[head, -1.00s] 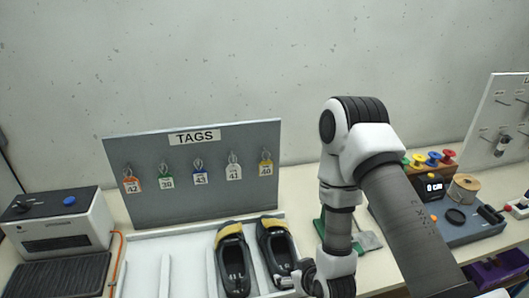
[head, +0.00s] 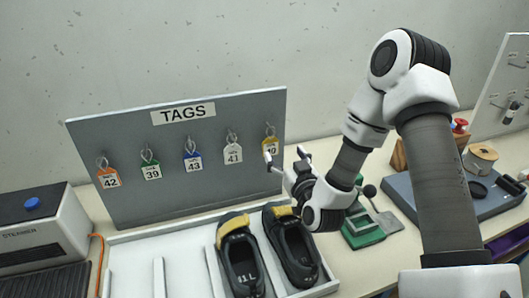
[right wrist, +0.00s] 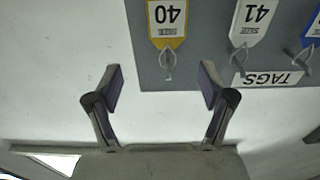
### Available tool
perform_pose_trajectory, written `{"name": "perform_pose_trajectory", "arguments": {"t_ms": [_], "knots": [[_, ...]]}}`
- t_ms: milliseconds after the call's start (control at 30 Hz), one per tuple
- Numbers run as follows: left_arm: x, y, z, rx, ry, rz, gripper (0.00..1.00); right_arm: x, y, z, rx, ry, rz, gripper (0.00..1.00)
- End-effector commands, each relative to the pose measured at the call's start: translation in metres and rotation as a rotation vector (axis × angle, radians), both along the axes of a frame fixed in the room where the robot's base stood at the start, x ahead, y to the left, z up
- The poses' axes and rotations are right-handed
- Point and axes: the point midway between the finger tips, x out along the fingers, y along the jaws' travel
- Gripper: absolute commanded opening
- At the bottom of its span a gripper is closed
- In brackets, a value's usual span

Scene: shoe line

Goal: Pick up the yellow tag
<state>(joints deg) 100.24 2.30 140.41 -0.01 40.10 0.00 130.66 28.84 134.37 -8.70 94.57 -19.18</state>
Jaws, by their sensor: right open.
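The yellow tag (head: 270,143), marked 40, hangs on a hook at the right end of the grey TAGS board (head: 120,195). My right gripper (head: 285,156) is open and empty in front of the board's right edge, with one finger overlapping the tag's lower part in the head view. My left gripper is not in view.
Several other tags hang to the left; the white tag (head: 233,152), marked 41, is nearest. A white tray (head: 180,265) with two black shoes (head: 290,250) lies below. A steamer (head: 40,235) stands at left, a green tool (head: 362,232) at right.

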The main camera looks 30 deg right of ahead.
Motion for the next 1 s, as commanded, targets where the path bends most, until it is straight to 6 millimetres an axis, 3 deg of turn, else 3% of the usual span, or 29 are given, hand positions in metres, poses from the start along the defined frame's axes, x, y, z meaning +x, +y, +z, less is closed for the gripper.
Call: {"name": "perform_pose_trajectory", "arguments": {"t_ms": [33,367,500,600,867,1000], "knots": [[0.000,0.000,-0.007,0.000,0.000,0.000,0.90,0.002,0.000,-0.007,-0.001,-0.001,0.000,0.81],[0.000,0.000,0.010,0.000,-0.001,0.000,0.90,0.033,-0.005,-0.001,-0.003,0.001,0.002,0.81],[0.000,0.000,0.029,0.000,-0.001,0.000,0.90,0.058,-0.006,0.006,-0.005,0.001,0.003,0.81],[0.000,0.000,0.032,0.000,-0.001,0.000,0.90,0.073,-0.010,0.002,-0.002,0.001,0.002,0.81],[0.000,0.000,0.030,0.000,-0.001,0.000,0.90,0.078,-0.011,-0.002,-0.001,0.001,0.001,0.81],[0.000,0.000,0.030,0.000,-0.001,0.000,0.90,0.078,-0.011,-0.002,-0.001,0.002,0.001,0.33]]}}
